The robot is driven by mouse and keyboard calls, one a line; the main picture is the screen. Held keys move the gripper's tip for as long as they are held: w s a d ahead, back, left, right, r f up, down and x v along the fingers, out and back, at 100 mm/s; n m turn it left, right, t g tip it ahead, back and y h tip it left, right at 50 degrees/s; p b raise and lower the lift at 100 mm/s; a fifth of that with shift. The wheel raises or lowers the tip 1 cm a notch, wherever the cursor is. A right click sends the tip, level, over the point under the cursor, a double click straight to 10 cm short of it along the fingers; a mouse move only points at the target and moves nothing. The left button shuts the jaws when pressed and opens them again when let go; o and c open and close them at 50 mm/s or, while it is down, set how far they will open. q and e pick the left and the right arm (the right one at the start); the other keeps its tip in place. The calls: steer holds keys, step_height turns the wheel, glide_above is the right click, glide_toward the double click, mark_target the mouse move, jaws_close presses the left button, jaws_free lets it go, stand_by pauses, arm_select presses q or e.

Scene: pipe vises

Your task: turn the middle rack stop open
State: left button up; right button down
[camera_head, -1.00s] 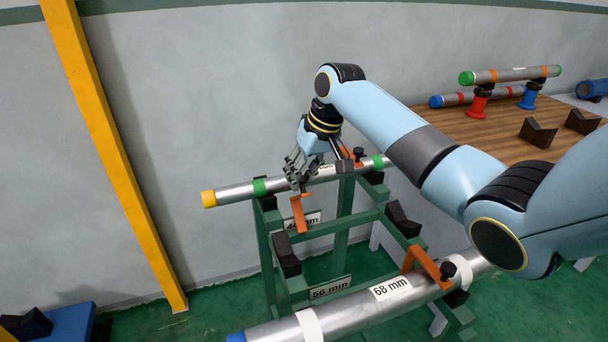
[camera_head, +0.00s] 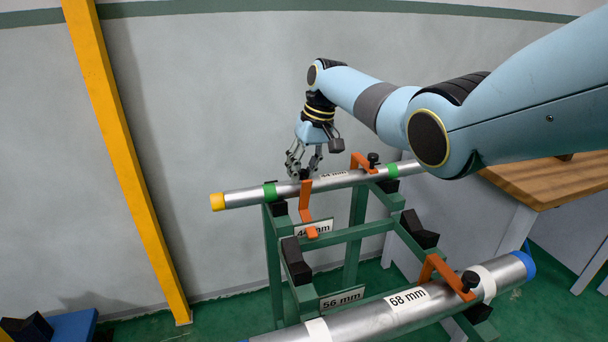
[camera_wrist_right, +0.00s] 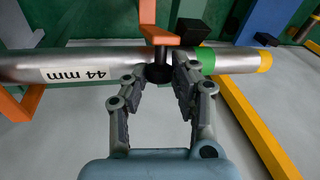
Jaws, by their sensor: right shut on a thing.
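An orange rack stop (camera_head: 305,205) with a black knob (camera_head: 305,174) hangs down in front of the 44 mm pipe (camera_head: 236,198). The pipe is grey with green bands and a yellow end. My right gripper (camera_head: 304,170) is above the pipe, its fingers shut on the knob. In the right wrist view the gripper (camera_wrist_right: 157,82) has a finger on each side of the black knob (camera_wrist_right: 159,73), and the orange stop (camera_wrist_right: 158,37) reaches away from it. A second orange stop (camera_head: 364,161) lies over the pipe further right. My left gripper is not in view.
The green rack (camera_head: 352,233) has a 56 mm label (camera_head: 342,299) and black blocks with no pipe there. The 68 mm pipe (camera_head: 375,318), nearer, has an orange stop (camera_head: 446,272) over it. A yellow post (camera_head: 125,160) stands left, a wooden table (camera_head: 550,177) right.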

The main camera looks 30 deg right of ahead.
steer(key=shift+w+d+r, duration=0.15)
steer(key=shift+w+r, duration=0.15)
steer(key=c, duration=1.2)
jaws_free()
steer(key=shift+o, duration=0.7)
steer(key=shift+f, duration=0.1)
steer(key=shift+s, duration=0.1)
steer(key=v, duration=1.2)
steer(key=shift+f, duration=0.1)
